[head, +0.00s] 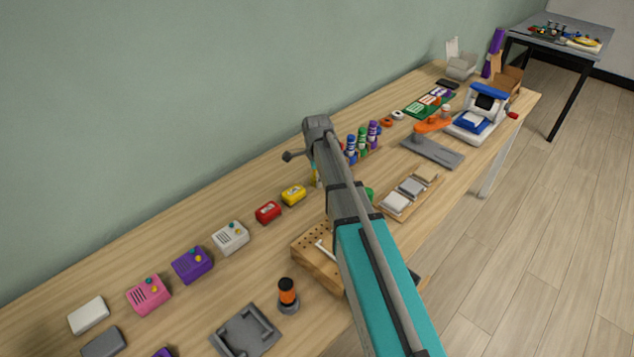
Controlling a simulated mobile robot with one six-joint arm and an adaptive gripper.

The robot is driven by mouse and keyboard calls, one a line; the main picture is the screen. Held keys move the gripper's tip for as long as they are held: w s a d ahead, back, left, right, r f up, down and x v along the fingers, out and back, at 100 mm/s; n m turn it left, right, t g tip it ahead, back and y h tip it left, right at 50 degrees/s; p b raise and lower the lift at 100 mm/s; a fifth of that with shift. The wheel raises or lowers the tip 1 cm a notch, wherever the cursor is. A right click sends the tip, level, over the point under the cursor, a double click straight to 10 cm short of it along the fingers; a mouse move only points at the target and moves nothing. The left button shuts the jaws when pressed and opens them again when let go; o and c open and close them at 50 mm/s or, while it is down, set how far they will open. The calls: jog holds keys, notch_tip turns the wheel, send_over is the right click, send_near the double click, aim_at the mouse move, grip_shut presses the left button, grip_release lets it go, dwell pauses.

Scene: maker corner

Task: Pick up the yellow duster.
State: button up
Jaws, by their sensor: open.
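I cannot clearly make out the yellow duster. A small flat yellow item (584,43) lies on the grey table at the far upper right, too small to tell what it is. A small yellow box (293,195) with a dark marking sits on the wooden bench, left of my arm, and looks like a hard block rather than a duster. My arm reaches up across the middle of the head view and hides part of the bench. No gripper fingers show.
The long wooden bench (190,318) holds coloured boxes, an orange-topped jar (288,295), a grey tray (245,332), bottles (362,140) and a blue-and-white machine (483,112). A grey table (545,29) stands beyond its far end. The wood floor (545,240) at right is clear.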

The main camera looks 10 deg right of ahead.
jog(key=shift+f, duration=0.1)
dwell(0.6)
jog(key=c, duration=1.1)
jog(key=shift+r, duration=0.2)
notch_tip(320, 180, up, 2)
jog(key=p, duration=0.2)
jog(key=shift+p, duration=0.3)
jog(key=s+r+p, duration=0.3)
jog(key=s, duration=0.1)
jog(key=s+a+r+p, duration=0.1)
jog(key=s+r+p, duration=0.3)
jog(key=s, duration=0.1)
jog(key=s+a+r+p, duration=0.1)
jog(key=s+r+p, duration=0.2)
jog(key=s, duration=0.1)
jog(key=shift+s+a+r, duration=0.25)
jog(key=shift+s+r, duration=0.05)
jog(key=shift+s, duration=0.1)
